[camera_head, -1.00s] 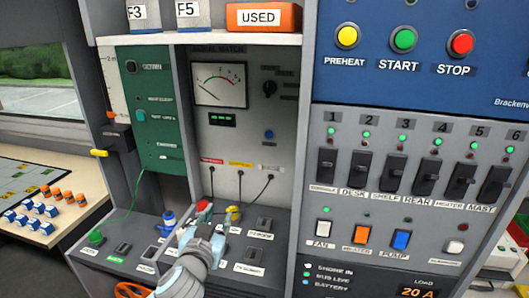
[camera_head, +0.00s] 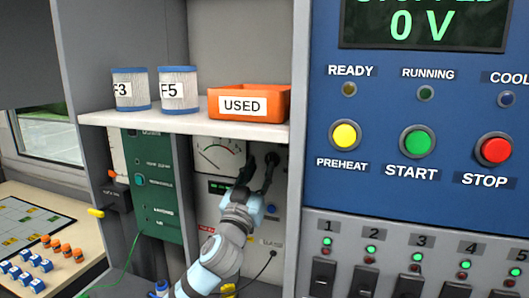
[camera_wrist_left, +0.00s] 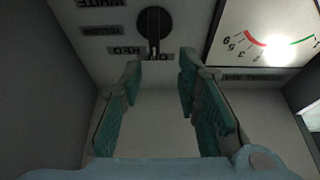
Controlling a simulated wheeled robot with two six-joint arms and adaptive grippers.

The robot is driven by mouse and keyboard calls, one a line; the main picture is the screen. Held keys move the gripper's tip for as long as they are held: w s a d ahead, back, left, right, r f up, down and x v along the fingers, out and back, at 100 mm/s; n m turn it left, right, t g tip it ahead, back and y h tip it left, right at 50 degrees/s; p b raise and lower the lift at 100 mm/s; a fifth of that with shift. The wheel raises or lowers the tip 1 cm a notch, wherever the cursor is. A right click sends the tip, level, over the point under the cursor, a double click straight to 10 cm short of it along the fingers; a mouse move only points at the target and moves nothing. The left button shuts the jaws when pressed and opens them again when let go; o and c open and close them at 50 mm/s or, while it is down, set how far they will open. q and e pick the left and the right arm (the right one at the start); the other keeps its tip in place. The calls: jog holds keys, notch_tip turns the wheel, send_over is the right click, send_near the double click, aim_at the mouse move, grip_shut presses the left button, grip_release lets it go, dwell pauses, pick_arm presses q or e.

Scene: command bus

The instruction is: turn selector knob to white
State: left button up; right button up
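The selector knob (camera_wrist_left: 155,24) is a round black knob in the wrist view, with upside-down labels WHITE, YELLOW, RED and OFF beside it. Its handle lies toward the OFF label (camera_wrist_left: 150,54). In the head view it is hidden behind or blends with my dark fingers. My left gripper (camera_head: 260,163) is in front of the grey meter panel (camera_head: 205,211), right of the meter dial (camera_head: 219,153). In the wrist view the left gripper (camera_wrist_left: 160,72) is open and empty, its fingertips apart, with the knob ahead between them and no clear contact. My right gripper is not in view.
Just above the gripper is a shelf (camera_head: 186,125) with an orange USED bin (camera_head: 249,104) and two canisters. The blue control panel (camera_head: 390,90) juts close on the right. A green panel (camera_head: 155,190) stands left. Cables (camera_head: 262,266) hang below.

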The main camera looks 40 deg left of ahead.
aim_at(269, 160)
pick_arm(q)
jog(key=shift+h, duration=0.3)
jog(key=w, duration=0.3)
jog(key=w+a, duration=0.1)
jog(key=shift+w+r+p, duration=0.25)
jog(key=shift+w+p, duration=0.1)
jog(key=shift+w, duration=0.05)
jog(key=shift+s+d+r, duration=0.1)
jog(key=shift+s+r, duration=0.05)
jog(key=shift+s, duration=0.25)
jog(key=shift+c, duration=0.4)
jog(key=c, duration=0.3)
jog(key=shift+w, duration=0.15)
jog(key=c, duration=0.3)
grip_shut()
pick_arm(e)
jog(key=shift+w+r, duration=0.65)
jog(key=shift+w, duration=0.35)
